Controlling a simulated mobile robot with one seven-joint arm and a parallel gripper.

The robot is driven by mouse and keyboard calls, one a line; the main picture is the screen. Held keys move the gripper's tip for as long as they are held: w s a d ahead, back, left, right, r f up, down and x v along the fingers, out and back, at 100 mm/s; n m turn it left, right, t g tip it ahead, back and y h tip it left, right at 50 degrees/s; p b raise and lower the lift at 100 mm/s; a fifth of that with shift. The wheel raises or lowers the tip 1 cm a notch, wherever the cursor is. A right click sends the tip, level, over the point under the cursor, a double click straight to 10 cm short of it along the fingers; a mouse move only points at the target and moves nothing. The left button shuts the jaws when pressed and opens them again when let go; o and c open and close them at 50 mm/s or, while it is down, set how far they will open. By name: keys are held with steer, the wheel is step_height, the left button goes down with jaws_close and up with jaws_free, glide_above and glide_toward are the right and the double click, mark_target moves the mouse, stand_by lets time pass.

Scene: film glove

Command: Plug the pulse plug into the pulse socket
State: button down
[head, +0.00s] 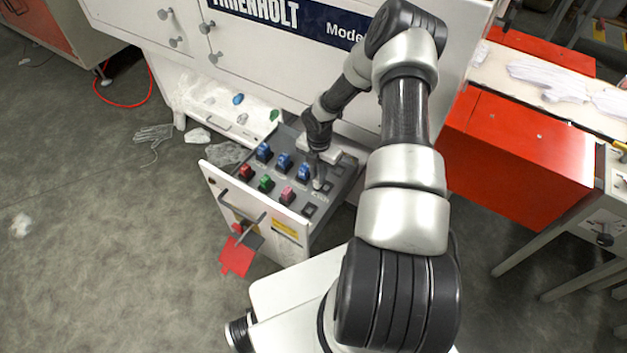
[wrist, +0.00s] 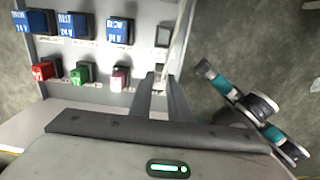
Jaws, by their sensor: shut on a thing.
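My gripper (head: 318,183) points down over the right part of an open drawer panel. In the wrist view its fingers (wrist: 161,84) are closed on a small greyish thing, mostly hidden between the tips; I cannot tell whether it is the pulse plug. A dark empty-looking square socket (wrist: 163,37) lies just beyond the fingertips; I cannot read its label. Blue plugs stand in the far row, the rightmost (wrist: 119,32) marked 24 V. A red plug (wrist: 43,70), a green plug (wrist: 81,73) and a pink plug (wrist: 120,78) stand in the near row, left of the fingers.
The white machine (head: 270,50) rises behind. An orange-red box (head: 520,140) stands right.

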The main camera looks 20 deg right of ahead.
steer(key=shift+w+d+b, duration=0.25)
steer(key=shift+w+d, duration=0.25)
steer(key=shift+d, duration=0.3)
steer(key=shift+w+d+b, duration=0.3)
steer(key=shift+w+d, duration=0.25)
steer(key=shift+d, duration=0.2)
steer(key=shift+w+d+b, duration=0.25)
steer(key=shift+w+d, duration=0.25)
steer(key=shift+d, duration=0.3)
steer(key=shift+f+b, duration=0.15)
steer(key=shift+b, duration=0.15)
steer(key=shift+f+b, duration=1.85)
steer(key=shift+f, duration=0.45)
steer(key=shift+f+b, duration=1.25)
steer(key=shift+f, duration=0.2)
steer(key=c, duration=1.6)
jaws_free()
